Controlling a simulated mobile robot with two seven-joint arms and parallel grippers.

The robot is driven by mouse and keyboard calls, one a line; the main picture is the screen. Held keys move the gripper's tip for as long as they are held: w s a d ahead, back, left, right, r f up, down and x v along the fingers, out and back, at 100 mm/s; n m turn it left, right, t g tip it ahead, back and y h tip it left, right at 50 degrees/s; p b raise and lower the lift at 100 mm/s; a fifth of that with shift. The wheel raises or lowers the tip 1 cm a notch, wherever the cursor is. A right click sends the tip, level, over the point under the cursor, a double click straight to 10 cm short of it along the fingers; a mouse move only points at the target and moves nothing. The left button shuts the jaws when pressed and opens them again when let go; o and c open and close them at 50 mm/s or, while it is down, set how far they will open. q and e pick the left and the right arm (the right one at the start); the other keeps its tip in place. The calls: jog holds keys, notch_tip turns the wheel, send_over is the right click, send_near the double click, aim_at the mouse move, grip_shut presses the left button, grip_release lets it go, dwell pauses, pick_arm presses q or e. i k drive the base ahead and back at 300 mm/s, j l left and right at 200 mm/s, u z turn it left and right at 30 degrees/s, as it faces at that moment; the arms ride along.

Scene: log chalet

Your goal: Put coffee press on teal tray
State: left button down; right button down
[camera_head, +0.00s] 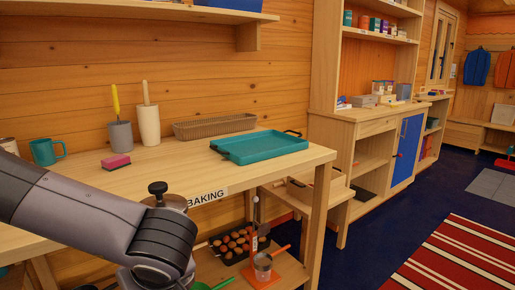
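The teal tray (259,147) lies flat and empty on the right part of the wooden table, with a dark handle at its far right end. A dark round knob on a short stem above a brownish lid (172,201) shows near the table's front edge. It may be the top of the coffee press, but my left arm hides what is below it, so I cannot tell for sure. My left arm comes in from the left in front of the table. Its gripper is out of view. My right gripper is not in view either.
A teal mug (46,152), pink sponge (116,162), grey pot (120,135), tan holder (148,124) and wicker basket (214,126) stand on the table. The BAKING label (208,197) marks its front edge.

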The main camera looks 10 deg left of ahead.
aim_at(246, 148)
jog(key=i+l, duration=0.25)
jog(key=i, duration=0.15)
jog(key=i+l+z, duration=0.1)
jog(key=i+l, duration=0.4)
jog(key=i, duration=0.35)
jog(key=l+z, duration=0.05)
